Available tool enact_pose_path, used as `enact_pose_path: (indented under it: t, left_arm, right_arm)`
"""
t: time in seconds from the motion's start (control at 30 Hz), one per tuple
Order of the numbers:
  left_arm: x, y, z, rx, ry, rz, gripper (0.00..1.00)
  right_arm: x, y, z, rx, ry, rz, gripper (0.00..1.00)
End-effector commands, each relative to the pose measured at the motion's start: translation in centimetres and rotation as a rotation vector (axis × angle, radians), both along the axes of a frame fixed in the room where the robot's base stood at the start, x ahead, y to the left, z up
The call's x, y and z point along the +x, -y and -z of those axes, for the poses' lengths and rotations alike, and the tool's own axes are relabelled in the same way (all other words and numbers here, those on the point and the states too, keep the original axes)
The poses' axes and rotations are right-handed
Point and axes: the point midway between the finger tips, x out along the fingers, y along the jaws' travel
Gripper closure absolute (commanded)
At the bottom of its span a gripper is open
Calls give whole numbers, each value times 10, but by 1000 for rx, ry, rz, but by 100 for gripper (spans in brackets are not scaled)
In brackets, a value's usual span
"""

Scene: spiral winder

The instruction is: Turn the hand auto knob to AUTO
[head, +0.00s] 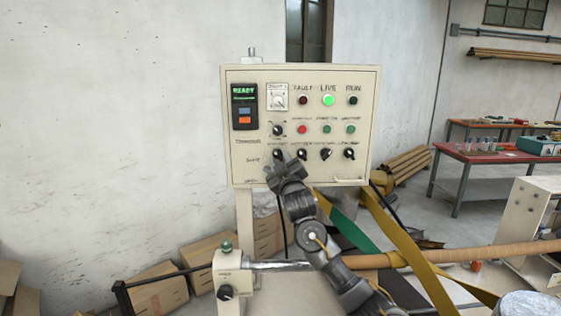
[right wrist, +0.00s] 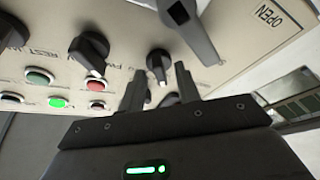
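The cream control panel (head: 240,165) carries a row of black selector knobs along its lower part. The leftmost lower knob (head: 278,153) is just above my right gripper (head: 284,164), which partly covers that corner. The labels are too small to read, so I cannot tell which knob is marked hand auto. In the right wrist view, my right gripper (right wrist: 159,85) has its two dark fingers apart, close to the panel face. A black knob with a white mark (right wrist: 159,64) shows between and just beyond the fingertips. Contact cannot be seen. My left gripper is out of view.
Neighbouring black knobs (head: 326,154) sit to the right. The LIVE lamp (head: 328,100) is lit green and the display (head: 244,91) reads READY. A separate post with a knob (head: 225,292) stands below left. A wrapped tube (head: 440,255) and yellow belt (head: 405,245) lie to the right.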

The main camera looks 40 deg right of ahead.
Motion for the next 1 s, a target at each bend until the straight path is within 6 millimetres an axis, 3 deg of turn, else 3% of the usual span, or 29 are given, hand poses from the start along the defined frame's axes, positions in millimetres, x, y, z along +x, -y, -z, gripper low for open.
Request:
enact_pose_path:
  t: [0.07,0.3,0.67,1.0]
  left_arm:
    - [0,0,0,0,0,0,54]
    - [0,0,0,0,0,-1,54]
    - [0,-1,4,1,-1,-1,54]
    - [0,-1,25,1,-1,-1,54]
  right_arm:
    - [0,0,0,0,0,0,70]
    - [0,0,0,0,0,0,100]
    - [0,0,1,27,20,0,100]
    - [1,-2,4,201,154,0,100]
